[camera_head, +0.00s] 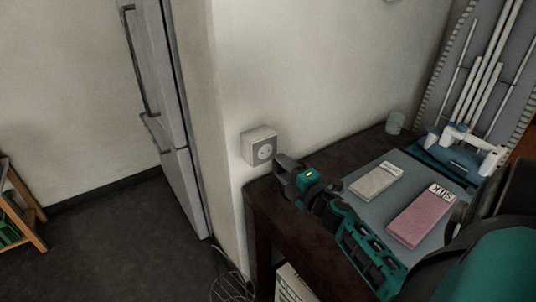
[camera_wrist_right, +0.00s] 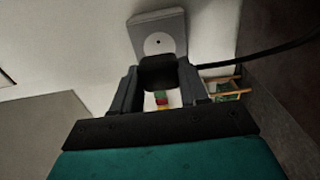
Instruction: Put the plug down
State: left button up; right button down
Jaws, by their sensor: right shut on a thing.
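The plug (camera_wrist_right: 158,73) is black and sits between the fingers of my right gripper (camera_wrist_right: 157,84) in the right wrist view. That gripper is shut on it. A black cable (camera_wrist_right: 258,56) runs off to the right there. In the head view my right gripper (camera_head: 285,172) is just below and right of the wall socket (camera_head: 264,151), above the corner of the dark table (camera_head: 285,232). The socket face is uncovered, so the plug is out of it. The plug is hard to make out in the head view. My left gripper is not in view.
A grey mat (camera_head: 388,205) on the table bears a pale block (camera_head: 376,181) and a pink block (camera_head: 420,217). A small cup (camera_head: 395,123) and a rack (camera_head: 455,150) stand behind. A wire basket (camera_head: 232,287) is below the table's left side. A fridge (camera_head: 175,110) stands left.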

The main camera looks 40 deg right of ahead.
jog(key=shift+s, duration=0.25)
dwell(0.3)
jog(key=shift+a, duration=0.1)
jog(key=s+a+r, duration=0.1)
jog(key=a+r, duration=0.2)
jog(key=a, duration=0.4)
jog(key=s+a+r+y, duration=0.1)
jog(key=s+a+r, duration=0.1)
jog(key=a, duration=0.6)
jog(key=s+a+r+n, duration=0.1)
jog(key=s+a+r, duration=0.1)
jog(key=a+r, duration=0.3)
jog(key=a, duration=0.3)
jog(key=shift+a+y+p, duration=0.2)
jog(key=shift+y+p, duration=0.15)
jog(key=shift+y, duration=0.05)
